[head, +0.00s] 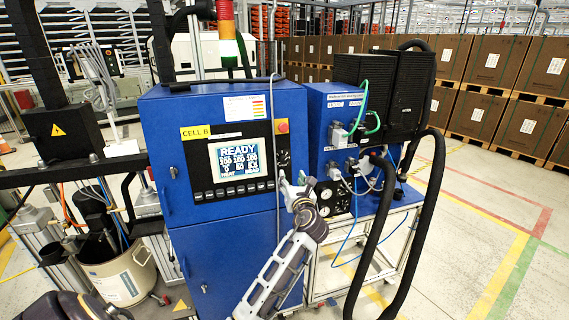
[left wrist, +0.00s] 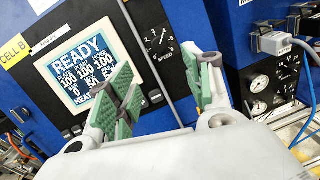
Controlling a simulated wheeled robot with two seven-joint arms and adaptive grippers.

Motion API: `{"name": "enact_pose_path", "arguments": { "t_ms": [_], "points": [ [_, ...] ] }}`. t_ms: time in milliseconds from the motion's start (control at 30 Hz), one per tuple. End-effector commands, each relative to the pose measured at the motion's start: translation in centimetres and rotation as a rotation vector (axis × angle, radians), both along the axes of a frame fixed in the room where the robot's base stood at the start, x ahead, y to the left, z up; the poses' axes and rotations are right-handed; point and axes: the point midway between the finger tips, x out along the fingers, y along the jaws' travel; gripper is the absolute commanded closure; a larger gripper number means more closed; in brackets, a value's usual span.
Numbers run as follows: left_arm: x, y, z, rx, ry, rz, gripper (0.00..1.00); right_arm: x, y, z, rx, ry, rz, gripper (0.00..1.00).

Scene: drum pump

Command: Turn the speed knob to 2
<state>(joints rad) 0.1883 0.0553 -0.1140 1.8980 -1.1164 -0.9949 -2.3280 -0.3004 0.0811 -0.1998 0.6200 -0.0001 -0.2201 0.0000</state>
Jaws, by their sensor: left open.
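The speed knob's black dial plate (head: 284,160) is on the blue cabinet's front, right of the READY screen (head: 240,160) and below the red emergency button (head: 282,127). In the left wrist view the dial (left wrist: 159,41) shows white marks and the word SPEED, beyond my fingers. I cannot read the knob's setting. My left gripper (head: 292,186) is just below and right of the dial in the head view. My right gripper is not in view.
A blue pump unit (head: 316,115) with connectors, cables and gauges (head: 325,200) stands right of the cabinet. Thick black hoses (head: 430,200) hang at its right. A bucket (head: 120,275) stands at the left. Open floor lies at the right.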

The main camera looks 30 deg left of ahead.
Motion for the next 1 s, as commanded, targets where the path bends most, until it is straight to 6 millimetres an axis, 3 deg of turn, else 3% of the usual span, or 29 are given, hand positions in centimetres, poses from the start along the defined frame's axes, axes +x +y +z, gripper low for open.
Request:
{"name": "enact_pose_path", "arguments": {
  "t_ms": [1000],
  "points": [
    [7.6, 7.3, 0.2, 0.0, 0.0, 0.001, 0.49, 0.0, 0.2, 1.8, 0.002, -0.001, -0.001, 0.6]
  ]
}}
